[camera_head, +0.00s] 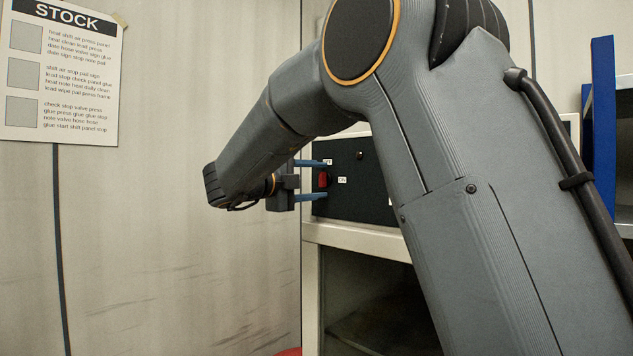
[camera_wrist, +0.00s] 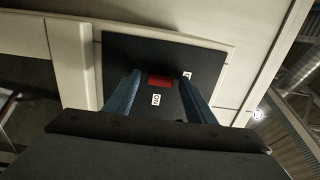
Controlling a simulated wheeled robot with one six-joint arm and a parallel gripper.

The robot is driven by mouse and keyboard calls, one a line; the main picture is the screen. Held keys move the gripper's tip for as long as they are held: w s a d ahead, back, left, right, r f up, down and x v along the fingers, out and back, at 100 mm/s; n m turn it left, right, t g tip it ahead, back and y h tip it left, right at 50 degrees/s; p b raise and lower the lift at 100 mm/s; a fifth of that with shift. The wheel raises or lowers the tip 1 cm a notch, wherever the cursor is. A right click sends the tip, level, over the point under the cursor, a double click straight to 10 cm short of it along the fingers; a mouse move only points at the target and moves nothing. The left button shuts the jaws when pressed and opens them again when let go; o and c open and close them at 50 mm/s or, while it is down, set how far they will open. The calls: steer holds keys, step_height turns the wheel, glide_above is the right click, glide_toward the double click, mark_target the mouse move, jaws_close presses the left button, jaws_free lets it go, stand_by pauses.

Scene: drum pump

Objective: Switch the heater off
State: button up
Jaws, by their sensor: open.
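The heater's switch is a red rocker (camera_head: 323,179) on a black panel (camera_head: 355,197) set in a pale cabinet. A white OFF label (camera_head: 328,162) is above it and an ON label (camera_head: 342,180) is to its right. My gripper (camera_head: 309,180) is open, with one blue finger above the switch and one below it, the tips at or close to the panel. In the wrist view the red switch (camera_wrist: 160,82) shows between the two fingers, with the ON label (camera_wrist: 156,99) nearby. I cannot tell whether the fingers touch anything. My arm hides the panel's right part.
A dark knob or lamp (camera_head: 360,155) sits on the panel, upper right of the switch. Below is the cabinet's dark open bay (camera_head: 375,300). A STOCK sign (camera_head: 60,75) hangs on the left wall. A blue rack post (camera_head: 602,120) stands at right.

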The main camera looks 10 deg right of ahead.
steer(key=b+v, duration=0.2)
steer(key=v, duration=0.5)
steer(key=shift+s+a+b, duration=0.25)
steer(key=shift+a+b, duration=0.1)
steer(key=shift+b, duration=0.05)
